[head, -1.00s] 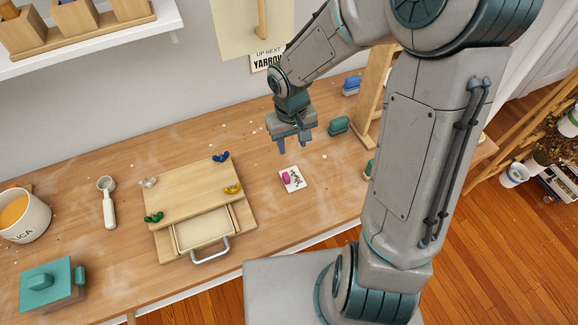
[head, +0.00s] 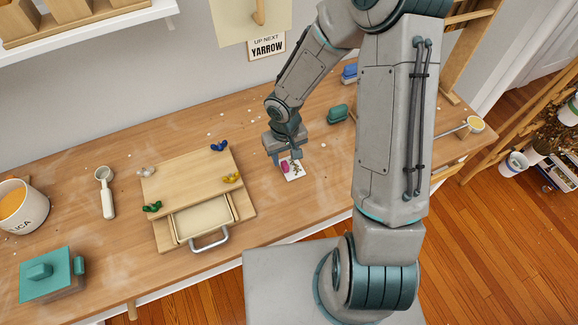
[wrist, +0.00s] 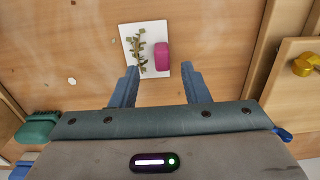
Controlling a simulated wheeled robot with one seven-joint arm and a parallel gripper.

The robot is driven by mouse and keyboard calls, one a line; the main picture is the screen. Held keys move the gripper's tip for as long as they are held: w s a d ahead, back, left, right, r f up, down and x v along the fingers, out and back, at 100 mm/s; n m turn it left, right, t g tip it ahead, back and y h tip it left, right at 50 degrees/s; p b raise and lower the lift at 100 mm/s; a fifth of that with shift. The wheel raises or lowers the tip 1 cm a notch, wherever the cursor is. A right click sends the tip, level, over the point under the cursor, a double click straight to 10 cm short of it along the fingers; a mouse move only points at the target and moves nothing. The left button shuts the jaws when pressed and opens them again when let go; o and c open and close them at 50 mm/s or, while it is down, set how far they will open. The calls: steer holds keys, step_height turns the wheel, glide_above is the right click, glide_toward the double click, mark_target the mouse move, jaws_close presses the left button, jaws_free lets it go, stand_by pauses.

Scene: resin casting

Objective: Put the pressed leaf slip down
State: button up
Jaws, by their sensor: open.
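The pressed leaf slip (head: 293,172) is a small white card lying flat on the wooden bench, right of the wooden box with the drawer. In the wrist view the slip (wrist: 150,32) bears a green-brown leaf sprig and a pink block (wrist: 162,56). My gripper (head: 290,159) is low over the slip, pointing down. In the wrist view my gripper (wrist: 159,69) has its two blue fingers spread wide, with the slip's near edge and the pink block between or just beyond the tips. The fingers look apart from the block; their exact height is unclear.
The wooden box (head: 188,180) with coloured wing-shaped knobs and a part-open drawer (head: 205,219) stands to the left. A teal block (head: 338,113) and a blue one (head: 349,73) are behind right. Bench around the slip is mostly clear.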

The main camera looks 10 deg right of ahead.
mark_target(284, 163)
steer(key=shift+a+f, duration=0.15)
steer(key=shift+f, duration=1.6)
jaws_close()
steer(key=shift+r, duration=0.2)
step_height(284, 163, up, 4)
steer(key=shift+w+r, duration=0.1)
steer(key=s+d+r+p, duration=0.1)
steer(key=s+d+r, duration=0.15)
steer(key=d, duration=0.25)
steer(key=s+d+r, duration=0.1)
steer(key=d+r, duration=0.3)
steer(key=d, duration=0.2)
steer(key=w+a+f+m, duration=0.1)
steer(key=w+f+m, duration=0.2)
steer(key=w, duration=0.6)
steer(key=shift+w+a+f, duration=0.4)
steer(key=shift+f, duration=0.3)
